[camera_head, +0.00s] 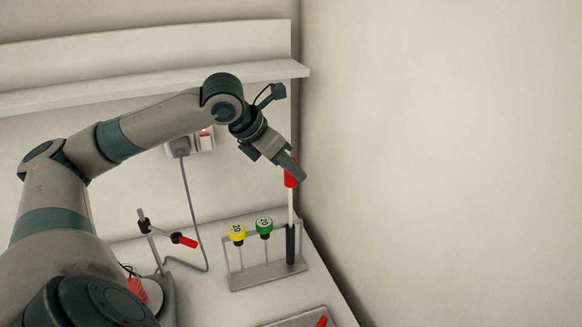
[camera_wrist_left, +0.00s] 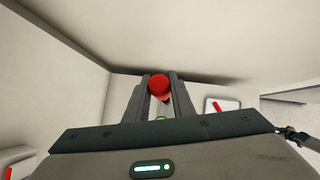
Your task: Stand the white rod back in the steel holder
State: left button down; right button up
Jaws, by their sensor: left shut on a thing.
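The white rod (camera_head: 290,208) with a red top (camera_head: 290,178) stands nearly upright at the right end of the steel holder (camera_head: 265,277). My left gripper (camera_head: 291,174) is shut on the red top from above. In the left wrist view the red top (camera_wrist_left: 159,86) sits between the two fingers. The rod's lower part meets a dark upright piece (camera_head: 290,246) at the holder's right end. I cannot tell whether the rod is inside it or how deep. My right gripper is not in view.
A yellow-capped tool (camera_head: 237,233) and a green-capped tool (camera_head: 264,227) stand in the holder left of the rod. A small stand with a red-tipped arm (camera_head: 186,241) is further left. A wall is close on the right. A tray (camera_head: 300,319) lies in front.

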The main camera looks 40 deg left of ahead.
aim_at(291, 198)
pick_arm(q)
jog(key=shift+p, duration=0.3)
dwell(0.5)
dwell(0.5)
jog(key=shift+f+b, duration=0.55)
jog(key=shift+f, duration=0.5)
jog(key=shift+f+b, duration=0.55)
jog(key=shift+f, duration=0.5)
jog(key=shift+f+b, duration=0.75)
jog(key=shift+f, duration=0.8)
dwell(0.5)
jog(key=shift+p, duration=0.55)
dwell(0.4)
jog(key=shift+f, duration=0.6)
dwell(0.5)
jog(key=c, duration=1.4)
grip_release()
jog(key=shift+c, duration=0.2)
